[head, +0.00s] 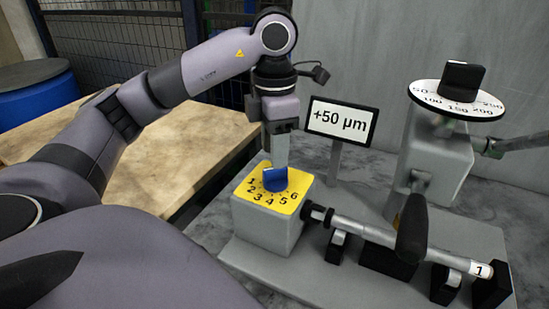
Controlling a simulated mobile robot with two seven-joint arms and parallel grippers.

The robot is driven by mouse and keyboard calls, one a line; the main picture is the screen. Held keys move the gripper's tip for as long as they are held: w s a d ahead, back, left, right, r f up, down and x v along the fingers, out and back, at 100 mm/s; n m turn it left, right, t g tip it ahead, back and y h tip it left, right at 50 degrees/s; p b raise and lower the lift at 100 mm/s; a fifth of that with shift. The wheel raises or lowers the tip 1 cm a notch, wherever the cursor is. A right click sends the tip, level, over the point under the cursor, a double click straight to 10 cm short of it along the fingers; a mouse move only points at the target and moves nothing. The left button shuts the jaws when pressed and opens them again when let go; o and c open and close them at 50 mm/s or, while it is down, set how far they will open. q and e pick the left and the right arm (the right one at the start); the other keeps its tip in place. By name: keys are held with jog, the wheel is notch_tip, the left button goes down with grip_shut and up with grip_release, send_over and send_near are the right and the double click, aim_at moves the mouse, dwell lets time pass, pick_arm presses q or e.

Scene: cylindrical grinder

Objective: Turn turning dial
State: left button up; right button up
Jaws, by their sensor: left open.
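A blue turning dial (275,181) sits on the yellow numbered top of a grey block (265,226), with the numbers 1 to 6 around its front. My left gripper (280,165) points straight down just above the dial, its fingers reaching to the dial's upper edge. It is open, but I cannot tell whether the fingers touch the dial. The fingers hide the area behind the dial's top. My right gripper is not in view.
A sign reading "+50 µm" (341,121) stands behind the block. To the right are a shaft (375,232) on black supports and a grey column with a round white scale (457,101) and black knob. A wooden table (150,165) and blue barrel (38,98) stand left.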

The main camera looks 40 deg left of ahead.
pick_arm(q)
jog(key=shift+r+p, duration=0.5)
jog(key=shift+r, duration=1)
